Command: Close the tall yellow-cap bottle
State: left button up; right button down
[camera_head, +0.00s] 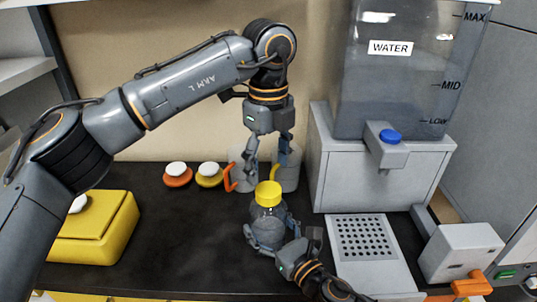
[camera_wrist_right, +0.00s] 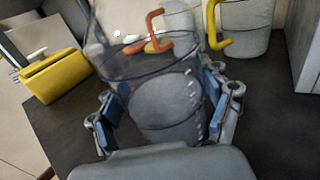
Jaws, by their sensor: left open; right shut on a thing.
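The tall clear bottle (camera_head: 267,232) stands near the middle of the dark bench with grey contents. Its yellow cap (camera_head: 269,194) sits at the bottle's top; I cannot tell whether it is screwed tight. My left gripper (camera_head: 267,168) points down just above the cap, open and empty, its fingers apart. My right gripper (camera_head: 278,244) is shut on the bottle's body from the front right. In the right wrist view the bottle (camera_wrist_right: 165,105) is between the blue-padded fingers of the right gripper (camera_wrist_right: 163,98); the cap is out of that view.
Two grey mugs, one with an orange handle (camera_head: 229,178) and one with a yellow handle (camera_wrist_right: 213,28), stand close behind the bottle. A water dispenser (camera_head: 380,170) and its perforated tray (camera_head: 338,270) are at right.

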aim_at(268, 189)
pick_arm(q)
notch_tip(268, 189, down, 6)
jog(key=shift+f, duration=0.1)
dwell(0.4)
